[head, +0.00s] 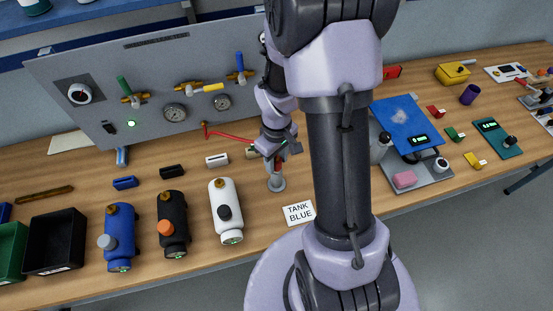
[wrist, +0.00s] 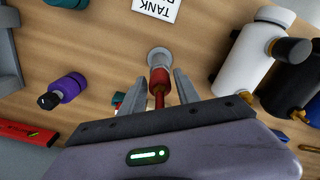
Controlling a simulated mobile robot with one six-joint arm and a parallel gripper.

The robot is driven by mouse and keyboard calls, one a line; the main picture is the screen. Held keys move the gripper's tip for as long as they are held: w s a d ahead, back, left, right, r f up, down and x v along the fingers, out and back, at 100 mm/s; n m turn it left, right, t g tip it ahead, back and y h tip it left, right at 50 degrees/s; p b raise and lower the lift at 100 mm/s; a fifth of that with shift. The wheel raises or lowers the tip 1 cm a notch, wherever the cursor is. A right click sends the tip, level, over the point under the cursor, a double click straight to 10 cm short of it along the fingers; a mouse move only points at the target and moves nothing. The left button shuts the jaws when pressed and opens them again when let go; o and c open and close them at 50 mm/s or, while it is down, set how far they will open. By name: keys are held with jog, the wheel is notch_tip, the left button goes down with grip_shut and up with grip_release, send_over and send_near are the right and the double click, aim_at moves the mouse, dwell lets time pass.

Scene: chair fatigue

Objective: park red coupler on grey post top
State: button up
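The red coupler (wrist: 159,78) stands between my fingertips in the wrist view, in line with the grey post (wrist: 158,56) and apparently seated on its top. In the head view the grey post (head: 277,183) stands on the bench with a bit of red just above it. My gripper (wrist: 161,77) is around the coupler, with its fingers apart and a narrow gap visible on each side, so it looks open. In the head view my gripper (head: 278,150) is above the post and hides most of the coupler. A red hose (head: 232,137) runs from the panel towards it.
A "TANK BLUE" card (head: 299,213) lies just right of the post. The valve panel (head: 150,85) is behind. A blue-topped scale (head: 402,125) is to the right.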

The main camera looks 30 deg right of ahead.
aim_at(277, 157)
jog(key=shift+o, duration=0.9)
jog(key=shift+r, duration=0.1)
notch_tip(277, 157, up, 17)
jog(key=p, duration=0.4)
jog(key=shift+r, duration=0.15)
jog(key=s+a+f+m+t+y+b, duration=0.1)
jog(key=s+a+f+m+t+b, duration=0.2)
jog(key=s+a+b, duration=0.2)
jog(key=s+a+f+m+t+y+b, duration=0.1)
jog(key=s+a+b, duration=0.5)
jog(key=b, duration=0.8)
jog(key=a+f+m+t, duration=0.1)
jog(key=a+f+m, duration=0.1)
jog(key=a+m, duration=0.1)
jog(key=shift+s+a+f+t+b, duration=0.15)
jog(key=shift+a+f+t+b, duration=0.15)
jog(key=shift+f+t, duration=0.1)
